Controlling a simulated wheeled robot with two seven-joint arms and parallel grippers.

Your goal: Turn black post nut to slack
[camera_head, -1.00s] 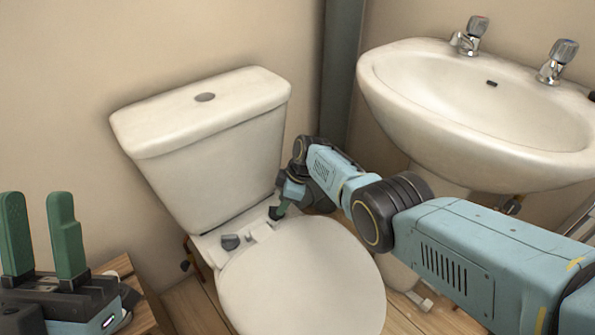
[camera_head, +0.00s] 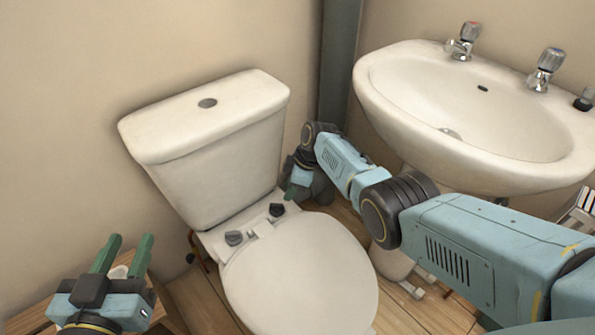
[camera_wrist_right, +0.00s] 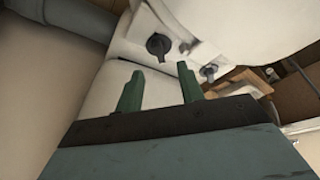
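Two black nuts sit at the back of the toilet seat, below the cistern: the left nut (camera_head: 234,238) and the right nut (camera_head: 277,210). I cannot tell from the pictures which one the task names. My right gripper (camera_head: 290,194) is just above and right of the right nut, apart from it. In the right wrist view, its green fingers (camera_wrist_right: 160,88) are spread with nothing between them. A winged black nut (camera_wrist_right: 158,45) lies beyond their gap, and another dark nut (camera_wrist_right: 209,72) is further off. My left gripper (camera_head: 131,238) is open and empty at lower left.
The white cistern (camera_head: 220,150) stands behind the nuts, and the closed toilet lid (camera_head: 300,275) in front. The basin (camera_head: 480,110) is above right of my right arm. A grey pipe (camera_head: 341,65) runs down the corner. A wooden surface (camera_head: 35,318) is under my left gripper.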

